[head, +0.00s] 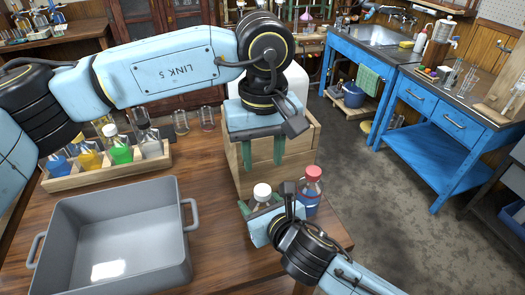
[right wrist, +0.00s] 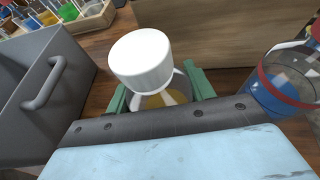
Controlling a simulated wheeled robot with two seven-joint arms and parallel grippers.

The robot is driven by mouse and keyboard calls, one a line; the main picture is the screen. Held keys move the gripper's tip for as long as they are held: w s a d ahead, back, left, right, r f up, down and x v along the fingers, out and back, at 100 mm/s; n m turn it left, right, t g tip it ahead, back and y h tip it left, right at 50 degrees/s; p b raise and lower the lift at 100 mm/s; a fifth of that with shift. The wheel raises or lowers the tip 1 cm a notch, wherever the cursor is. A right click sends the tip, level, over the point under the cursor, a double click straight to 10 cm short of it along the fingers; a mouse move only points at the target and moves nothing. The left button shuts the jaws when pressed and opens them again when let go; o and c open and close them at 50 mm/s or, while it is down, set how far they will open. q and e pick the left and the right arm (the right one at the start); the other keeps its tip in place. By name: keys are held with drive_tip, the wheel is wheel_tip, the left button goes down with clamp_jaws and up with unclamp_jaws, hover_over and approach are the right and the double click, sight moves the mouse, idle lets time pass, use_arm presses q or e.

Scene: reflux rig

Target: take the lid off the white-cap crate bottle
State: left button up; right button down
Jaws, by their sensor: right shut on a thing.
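The white-cap bottle shows its white lid (head: 262,192) in the head view, in front of the wooden crate. In the right wrist view the white lid (right wrist: 140,60) sits on the bottle, whose clear body holds a yellowish content (right wrist: 160,101). My right gripper (right wrist: 160,93) is shut on the bottle's body, with a green finger on each side below the lid. The bottle's base is hidden. My left gripper (head: 263,153) points down with its green fingers apart and empty, in front of the crate, above and behind the white lid.
The wooden crate (head: 305,150) stands behind the bottle. A red-capped bottle (head: 312,188) with blue content stands close on the right. A grey tub (head: 115,187) is at left, with a wooden rack (head: 105,172) of coloured bottles behind it. The table's right edge is close.

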sight(263, 190)
use_arm(q)
drive_tip(key=m, duration=0.5)
drive_tip(key=shift+m, duration=0.4)
drive_tip(key=m, duration=0.7)
drive_tip(key=shift+f, duration=3.95)
drive_tip(key=shift+c, duration=0.5)
